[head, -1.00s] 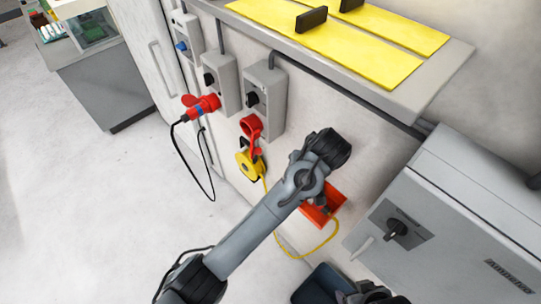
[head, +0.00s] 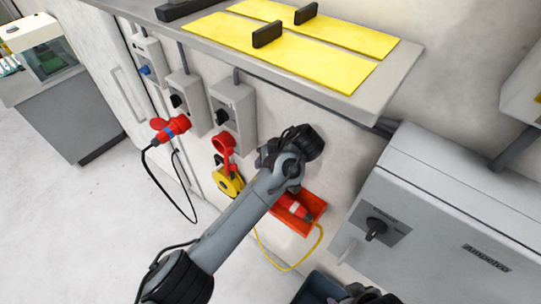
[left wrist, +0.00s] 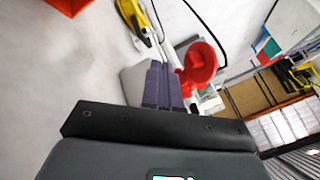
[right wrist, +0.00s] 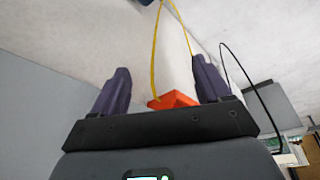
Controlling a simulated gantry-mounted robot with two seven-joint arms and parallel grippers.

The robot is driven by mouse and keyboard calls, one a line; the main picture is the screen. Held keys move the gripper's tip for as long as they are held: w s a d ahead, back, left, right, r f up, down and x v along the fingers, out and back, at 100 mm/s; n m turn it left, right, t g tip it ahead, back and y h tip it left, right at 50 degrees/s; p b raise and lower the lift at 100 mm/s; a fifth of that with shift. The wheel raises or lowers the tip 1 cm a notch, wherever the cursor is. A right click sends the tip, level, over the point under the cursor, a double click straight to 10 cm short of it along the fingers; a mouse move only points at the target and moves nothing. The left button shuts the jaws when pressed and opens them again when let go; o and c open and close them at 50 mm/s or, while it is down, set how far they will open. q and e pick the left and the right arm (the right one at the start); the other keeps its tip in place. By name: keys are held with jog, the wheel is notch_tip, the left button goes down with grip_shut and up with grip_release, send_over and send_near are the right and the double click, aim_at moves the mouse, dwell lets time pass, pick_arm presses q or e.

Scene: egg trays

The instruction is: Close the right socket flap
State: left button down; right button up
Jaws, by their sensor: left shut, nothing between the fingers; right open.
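The right socket's red flap (head: 223,146) stands open below the right grey switch box (head: 236,108) on the wall. It shows as a red round shape in the left wrist view (left wrist: 200,62), just to the right of my left fingertips. My left gripper (left wrist: 163,82) is shut and empty, near the red socket; I cannot tell whether it touches. In the head view my left wrist largely hides its fingers. My right gripper (right wrist: 160,84) is open and empty, low by the wall, facing an orange-red bin (right wrist: 172,100).
A red plug with a black cable (head: 170,128) sits at the middle socket. A yellow holder (head: 229,184) hangs below the right socket. A red wall bin (head: 308,206) is behind my left arm. A shelf edge (head: 345,98) juts out above; a grey cabinet (head: 450,215) stands right.

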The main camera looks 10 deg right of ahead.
aim_at(231, 165)
pick_arm(q)
jog(key=a, duration=0.1)
jog(key=a+f+p, duration=0.1)
jog(key=a, duration=0.1)
jog(key=w+a+p, duration=0.1)
jog(key=a, duration=0.1)
jog(key=shift+f, duration=0.35)
pick_arm(e)
notch_tip(231, 165, up, 3)
jog(key=shift+f, duration=0.2)
jog(key=shift+s, duration=0.1)
